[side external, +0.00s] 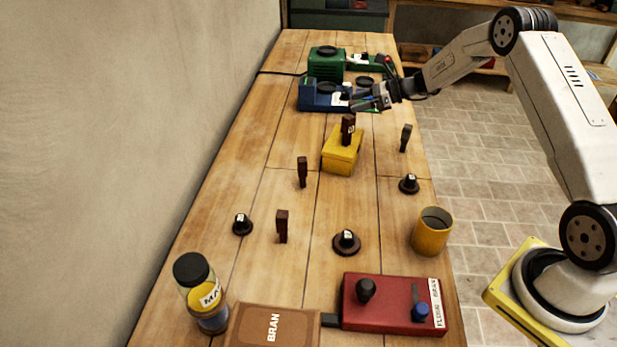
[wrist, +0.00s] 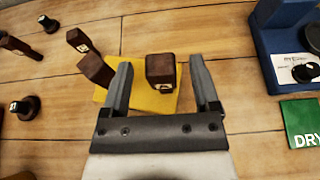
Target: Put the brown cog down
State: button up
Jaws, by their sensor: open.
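Dark brown round pieces with a knob and a white label, one at the left (side external: 242,224), one at front centre (side external: 346,242) and one at the right (side external: 408,185), stand apart on the bench. I cannot tell whether one is the brown cog. A brown upright block (side external: 348,130) stands on a yellow box (side external: 341,157). My gripper (side external: 362,102) is open and empty, beyond the yellow box beside a blue machine. In the wrist view the block (wrist: 160,70) appears between the open fingers, over the yellow box (wrist: 150,102), with no visible contact.
Brown upright blocks (side external: 302,172) (side external: 282,226) (side external: 405,139) stand around the bench. The blue machine (side external: 318,98) and a green machine (side external: 326,66) are at the back. A yellow cup (side external: 432,232), red control box (side external: 392,305), jar (side external: 203,295) and BRAN box (side external: 272,328) are in front.

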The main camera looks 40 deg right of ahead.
jog(key=v, duration=0.8)
jog(key=shift+s+d, duration=0.1)
dwell(0.3)
